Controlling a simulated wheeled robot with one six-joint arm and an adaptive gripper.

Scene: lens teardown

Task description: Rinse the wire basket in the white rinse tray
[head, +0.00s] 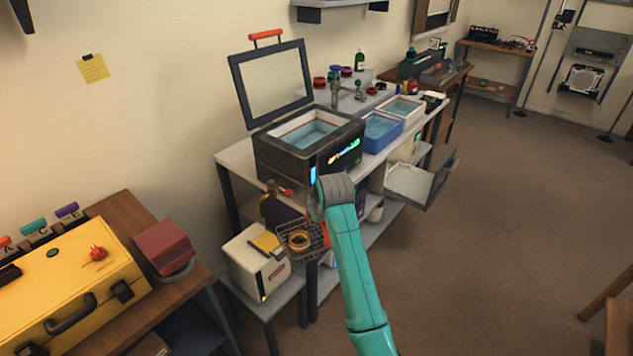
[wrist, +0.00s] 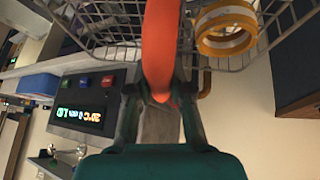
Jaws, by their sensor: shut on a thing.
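The wire basket (head: 303,251) hangs in front of the bench, beside the white box on the low stand. A brass-coloured ring (head: 299,240) lies in it. In the wrist view the basket's mesh (wrist: 110,22) and the ring (wrist: 226,30) show near the top. My gripper (wrist: 160,100) is shut on the basket's red-orange handle (wrist: 160,45). In the head view my arm hides most of the gripper. The white rinse tray (head: 408,122) holds water and stands on the bench behind the blue tray, up and to the right of the basket.
A dark cleaner tank (head: 285,156) with its framed lid (head: 238,82) raised stands on the bench. The blue tray (head: 377,148) of water is between it and the rinse tray. The floor to the right is clear.

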